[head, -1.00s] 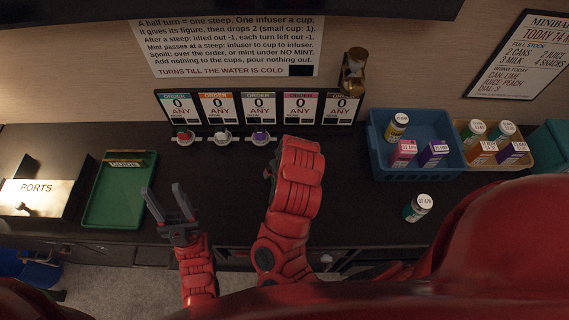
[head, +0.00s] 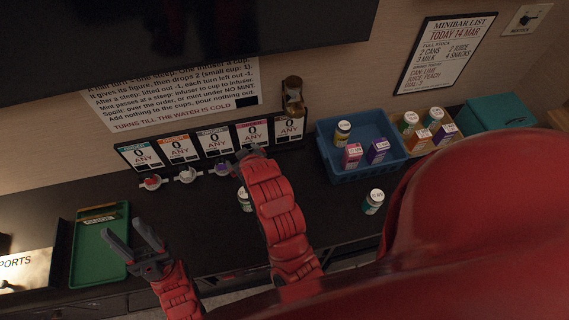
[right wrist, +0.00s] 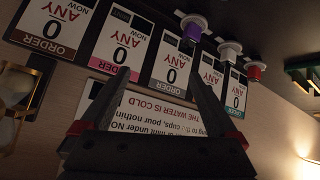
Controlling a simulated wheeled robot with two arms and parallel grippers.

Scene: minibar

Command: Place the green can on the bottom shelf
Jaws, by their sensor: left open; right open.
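A can with a white lid and dark green side (head: 373,201) stands upright on the dark counter, right of my right arm. A similar can (head: 244,199) stands just left of that arm, partly hidden by it. I cannot tell which one the task means. My left gripper (head: 138,236) is open and empty over the counter beside the green tray. My right gripper (head: 251,152) is near the order cards, mostly hidden in the head view. In the right wrist view its fingers (right wrist: 204,98) are apart with nothing between them. I cannot make out a bottom shelf.
A blue crate (head: 335,170) holds several small containers. A tan crate (head: 425,151) beside it holds cans and boxes. A green tray (head: 78,270) is at left. Order cards (head: 215,141) and an hourglass (head: 293,96) are along the wall.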

